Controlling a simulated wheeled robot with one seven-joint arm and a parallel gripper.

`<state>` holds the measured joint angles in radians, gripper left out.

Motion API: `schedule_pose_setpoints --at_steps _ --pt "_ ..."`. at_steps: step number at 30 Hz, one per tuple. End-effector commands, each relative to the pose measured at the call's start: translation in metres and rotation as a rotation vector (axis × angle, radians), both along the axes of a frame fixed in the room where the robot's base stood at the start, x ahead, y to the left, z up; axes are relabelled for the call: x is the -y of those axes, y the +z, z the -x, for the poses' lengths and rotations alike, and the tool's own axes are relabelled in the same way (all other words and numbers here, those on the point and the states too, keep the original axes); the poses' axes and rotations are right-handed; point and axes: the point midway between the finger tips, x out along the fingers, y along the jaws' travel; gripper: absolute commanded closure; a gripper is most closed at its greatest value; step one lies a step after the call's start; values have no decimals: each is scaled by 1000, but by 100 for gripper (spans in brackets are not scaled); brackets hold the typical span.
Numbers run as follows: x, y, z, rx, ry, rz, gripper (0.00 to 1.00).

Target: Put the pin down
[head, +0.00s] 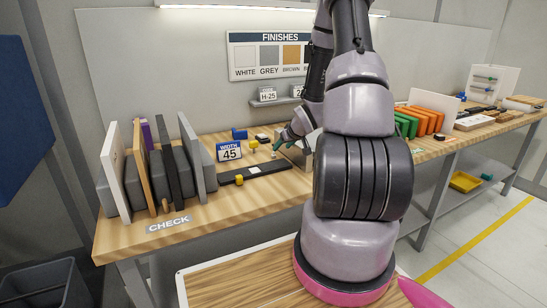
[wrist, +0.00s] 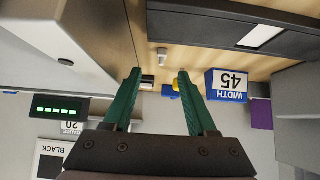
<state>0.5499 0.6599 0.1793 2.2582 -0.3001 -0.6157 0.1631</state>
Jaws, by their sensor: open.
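My gripper (head: 279,144) is over the bench, left of my arm in the head view. In the wrist view its green fingers (wrist: 159,76) are spread apart with nothing held between them. A small pale grey piece, which looks like the pin (wrist: 162,56), is on the wooden surface just past the fingertips, in line with the gap and apart from both fingers. In the head view a small pale spot that may be the pin (head: 273,154) shows just below the fingertips; it is too small to be sure.
The blue WIDTH 45 sign (head: 229,151) stands close to my gripper. Upright panels (head: 168,160) fill the bench's left end. A pale block (wrist: 80,40) is close beside one finger.

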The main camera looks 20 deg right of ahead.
Motion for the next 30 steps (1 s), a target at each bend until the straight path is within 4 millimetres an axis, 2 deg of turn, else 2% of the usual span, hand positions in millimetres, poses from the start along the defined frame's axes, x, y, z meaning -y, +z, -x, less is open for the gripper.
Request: schedule_pose_setpoints --at_steps 3,10,18,27,28,30 --pt "-1 -14 -13 -2 1 0 43" --pt "-2 -26 -26 -2 1 1 43" --pt "-6 -52 -53 -2 0 1 43" --pt "-6 -56 -58 -1 -1 1 43" --pt "-6 -56 -58 -1 -1 1 46" --pt "-6 -56 -58 -1 -1 1 73"
